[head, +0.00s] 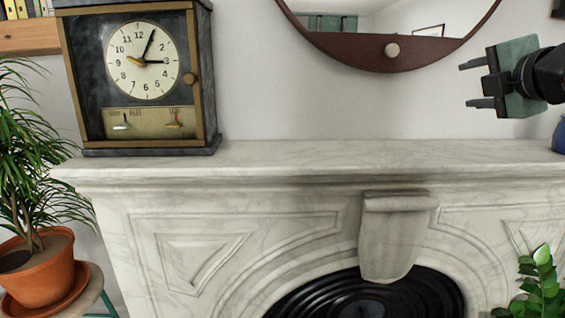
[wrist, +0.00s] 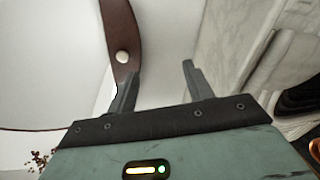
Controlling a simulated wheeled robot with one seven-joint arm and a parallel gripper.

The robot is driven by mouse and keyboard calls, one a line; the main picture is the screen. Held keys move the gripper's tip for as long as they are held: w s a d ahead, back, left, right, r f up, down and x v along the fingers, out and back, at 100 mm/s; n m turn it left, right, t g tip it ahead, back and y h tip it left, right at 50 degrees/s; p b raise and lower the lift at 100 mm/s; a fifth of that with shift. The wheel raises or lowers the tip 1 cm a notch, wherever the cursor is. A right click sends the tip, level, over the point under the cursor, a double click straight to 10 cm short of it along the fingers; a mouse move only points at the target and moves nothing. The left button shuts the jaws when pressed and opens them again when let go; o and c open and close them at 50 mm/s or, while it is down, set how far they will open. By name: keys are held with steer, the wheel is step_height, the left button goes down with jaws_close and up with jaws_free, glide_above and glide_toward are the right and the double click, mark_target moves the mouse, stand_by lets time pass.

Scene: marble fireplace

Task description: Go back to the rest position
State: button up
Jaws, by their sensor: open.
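My gripper (head: 470,84) is at the upper right of the head view, raised above the right part of the mantel. Its two fingers point left and stand apart with nothing between them. In the wrist view my gripper (wrist: 158,75) also shows open and empty, with the round mirror and the white wall beyond its fingers. It touches nothing that I can see.
A marble mantel (head: 300,155) runs across the scene. A clock (head: 142,75) stands on its left end. A round mirror (head: 375,55) hangs above. A blue vase (head: 559,136) is at the right edge. Potted plants (head: 38,265) flank the fireplace. The mantel's middle is clear.

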steer(key=s+a+f+m+g+y, duration=0.1)
steer(key=s+a+f+m+g, duration=0.3)
steer(key=a+f, duration=0.45)
steer(key=s+a+f+m+g, duration=0.4)
steer(key=s+a+f, duration=0.15)
steer(key=f, duration=0.55)
steer(key=s+a+f+m+g, duration=0.2)
steer(key=s+f, duration=0.1)
steer(key=s, duration=0.3)
steer(key=s+a+f+m+g, duration=0.2)
steer(key=s+f+g, duration=0.1)
steer(key=s, duration=0.4)
steer(key=s+a+f+m+g+h, duration=0.1)
steer(key=s+a+f+m+g, duration=0.1)
steer(key=s, duration=0.4)
step_height(320, 180, down, 3)
steer(key=shift+s+r+g, duration=0.15)
steer(key=shift+r+g, duration=0.05)
steer(key=shift+g, duration=0.3)
